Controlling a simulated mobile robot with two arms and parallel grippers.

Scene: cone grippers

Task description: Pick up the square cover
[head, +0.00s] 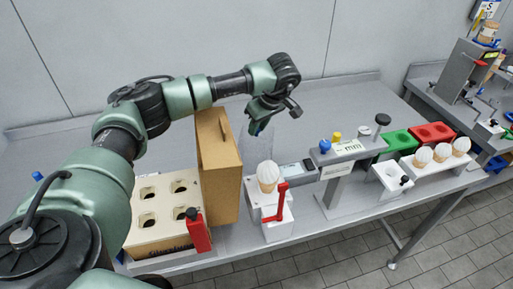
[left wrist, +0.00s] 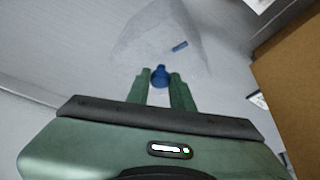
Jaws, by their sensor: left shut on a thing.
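The square cover (head: 256,143) looks clear and see-through, and it is faint against the grey table in the head view. In the left wrist view its clear walls (left wrist: 150,40) show faintly beyond my fingers. A blue knob (left wrist: 160,76) sits between the fingertips. My left gripper (head: 262,118) points down over the table, just right of the cardboard box. It is shut on the blue knob, which also shows between the fingers in the left wrist view (left wrist: 160,92). Whether the cover touches the table is unclear. My right gripper is not in view.
A tall cardboard box (head: 222,170) stands close left of the gripper. A wooden holder with holes (head: 165,212) is left of it. A cone stand (head: 272,222), a scale (head: 297,174), and green (head: 396,142) and red (head: 432,133) trays stand to the right. The table behind is clear.

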